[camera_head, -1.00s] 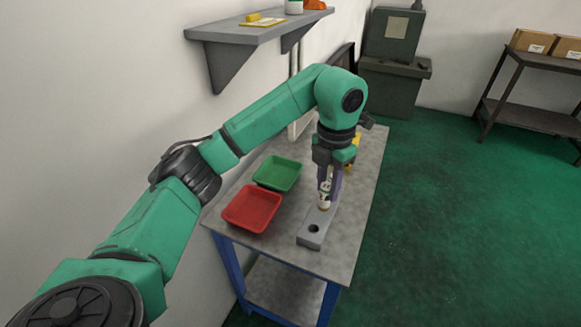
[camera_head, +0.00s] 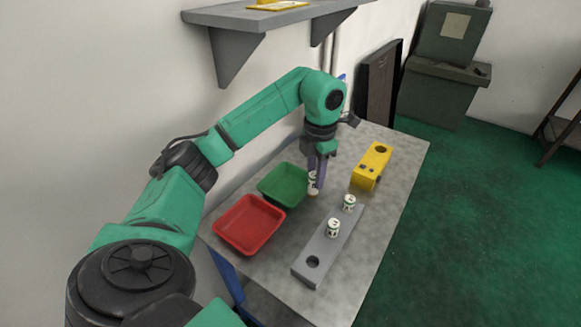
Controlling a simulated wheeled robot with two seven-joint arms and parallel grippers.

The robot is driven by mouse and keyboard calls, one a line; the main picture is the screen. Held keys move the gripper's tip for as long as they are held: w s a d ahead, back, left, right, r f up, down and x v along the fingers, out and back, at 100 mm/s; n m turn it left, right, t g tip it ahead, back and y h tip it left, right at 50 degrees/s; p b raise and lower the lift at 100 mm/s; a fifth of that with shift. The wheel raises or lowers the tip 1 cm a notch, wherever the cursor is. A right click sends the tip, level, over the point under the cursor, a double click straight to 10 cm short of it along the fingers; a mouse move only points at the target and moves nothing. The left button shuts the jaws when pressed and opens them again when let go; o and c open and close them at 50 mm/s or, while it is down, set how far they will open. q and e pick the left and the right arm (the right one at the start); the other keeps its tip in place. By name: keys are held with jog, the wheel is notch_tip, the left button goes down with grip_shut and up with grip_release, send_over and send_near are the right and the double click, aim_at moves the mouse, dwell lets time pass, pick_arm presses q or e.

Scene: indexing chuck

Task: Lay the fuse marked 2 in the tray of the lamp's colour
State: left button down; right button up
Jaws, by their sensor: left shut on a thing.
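My left gripper (camera_head: 315,180) is shut on a white fuse (camera_head: 313,189) with dark marks. It holds the fuse upright, just right of the green tray (camera_head: 262,187) and behind the grey rack. I cannot read the mark on the held fuse. The red tray (camera_head: 219,229) is in front of the green one; both look empty. The grey rack (camera_head: 324,245) holds two more white fuses, a far one (camera_head: 348,203) and a near one (camera_head: 333,228), with an open hole at its near end. Their marks are too small to read surely. No lit lamp can be made out. My right gripper is not in view.
A yellow block (camera_head: 374,160) with a dark round hole stands at the back right of the grey table (camera_head: 395,210). A wall shelf (camera_head: 260,17) hangs above and behind the arm. The table's right side is clear.

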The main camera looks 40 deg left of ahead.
pick_arm(q)
jog(key=s+a+p, duration=0.1)
jog(key=a, duration=0.6)
notch_tip(320, 180, down, 6)
jog(key=shift+a+f+p, duration=0.15)
jog(key=shift+f+p, duration=0.1)
jog(key=shift+p, duration=0.85)
jog(key=shift+a+f, duration=0.1)
jog(key=shift+f, duration=0.2)
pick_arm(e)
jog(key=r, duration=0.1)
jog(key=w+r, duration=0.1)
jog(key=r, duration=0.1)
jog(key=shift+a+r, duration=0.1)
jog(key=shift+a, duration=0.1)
pick_arm(q)
jog(key=c, duration=0.6)
grip_release()
jog(key=shift+w+f, duration=0.1)
